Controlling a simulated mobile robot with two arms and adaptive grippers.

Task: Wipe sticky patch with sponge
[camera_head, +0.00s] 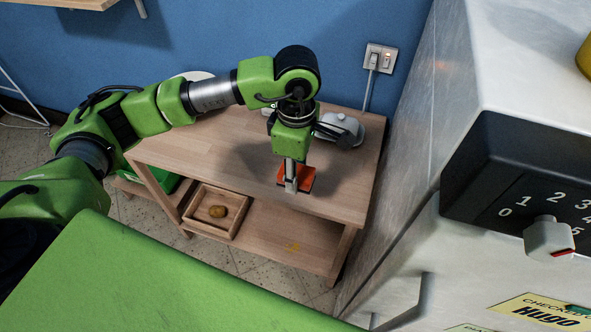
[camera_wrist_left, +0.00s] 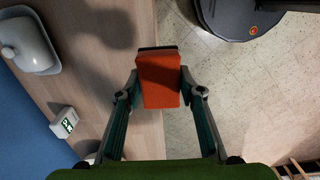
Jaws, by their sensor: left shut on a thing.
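My left gripper (camera_head: 291,186) is shut on an orange sponge (camera_head: 309,178), near the front edge of the wooden table's top. In the left wrist view the sponge (camera_wrist_left: 158,82), with a dark edge at its far end, sits between both fingers of the gripper (camera_wrist_left: 158,90). From these views I cannot tell whether it touches the wood. A small yellowish patch (camera_head: 292,246) shows on the table's lower shelf, apart from the sponge. My right gripper is not in view.
The wooden table (camera_head: 210,145) has a lower shelf bearing a wooden tray (camera_head: 188,219) with a brown, potato-like thing (camera_head: 217,211). A white lidded dish (camera_head: 340,127) stands at the tabletop's back. A tall pale appliance (camera_head: 400,160) closes off the right side. A small white box (camera_wrist_left: 64,122) stands on the tabletop.

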